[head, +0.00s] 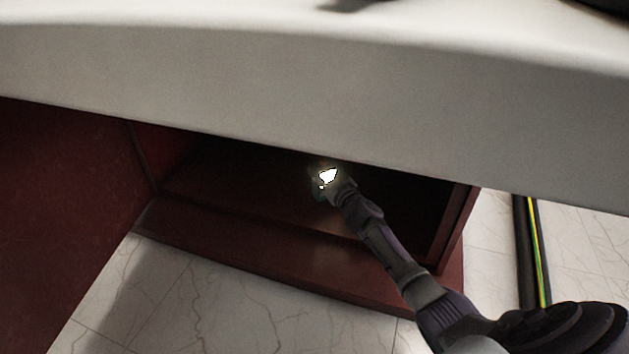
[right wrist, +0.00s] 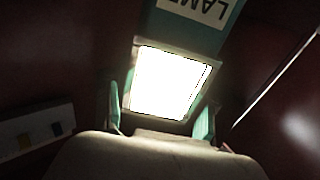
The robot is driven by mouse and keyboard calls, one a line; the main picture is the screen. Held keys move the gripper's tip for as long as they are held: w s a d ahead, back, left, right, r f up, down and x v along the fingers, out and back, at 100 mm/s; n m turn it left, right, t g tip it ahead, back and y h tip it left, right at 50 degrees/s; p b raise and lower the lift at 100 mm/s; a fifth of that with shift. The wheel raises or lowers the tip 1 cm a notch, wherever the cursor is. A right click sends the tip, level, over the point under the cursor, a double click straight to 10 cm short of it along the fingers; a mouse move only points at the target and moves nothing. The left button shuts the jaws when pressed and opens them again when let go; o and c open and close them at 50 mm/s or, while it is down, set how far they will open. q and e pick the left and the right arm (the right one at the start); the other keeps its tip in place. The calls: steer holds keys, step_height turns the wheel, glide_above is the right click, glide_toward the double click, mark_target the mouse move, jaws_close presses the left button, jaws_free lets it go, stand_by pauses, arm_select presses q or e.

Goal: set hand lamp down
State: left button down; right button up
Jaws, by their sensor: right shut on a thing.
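The hand lamp (right wrist: 172,84) shows in the right wrist view as a bright, lit rectangular panel with a green body. A white label with dark letters is on its upper part. In the head view the lit lamp (head: 327,177) is a small bright patch inside the dark red cabinet. My right gripper (head: 330,184) reaches into the cabinet opening and is shut on the lamp. Its fingers (right wrist: 160,112) show on both sides of the panel in the right wrist view. Whether the lamp touches the shelf is too dark to tell. My left gripper is not in view.
The dark red cabinet (head: 285,265) is open at the front, under a large pale overhanging surface (head: 300,90). A black cable with a yellow-green stripe (head: 532,250) lies on the marble floor at right. A pale strip with small dark and yellow squares (right wrist: 38,137) is at the wrist view's lower left.

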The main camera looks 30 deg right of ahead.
step_height(320, 180, down, 3)
steer(key=shift+s+f+b, duration=0.1)
steer(key=shift+s+b, duration=0.05)
steer(key=shift+b, duration=0.8)
steer(key=shift+f, duration=0.3)
steer(key=shift+r, duration=0.1)
steer(key=o, duration=1.3)
steer(key=shift+o, duration=0.2)
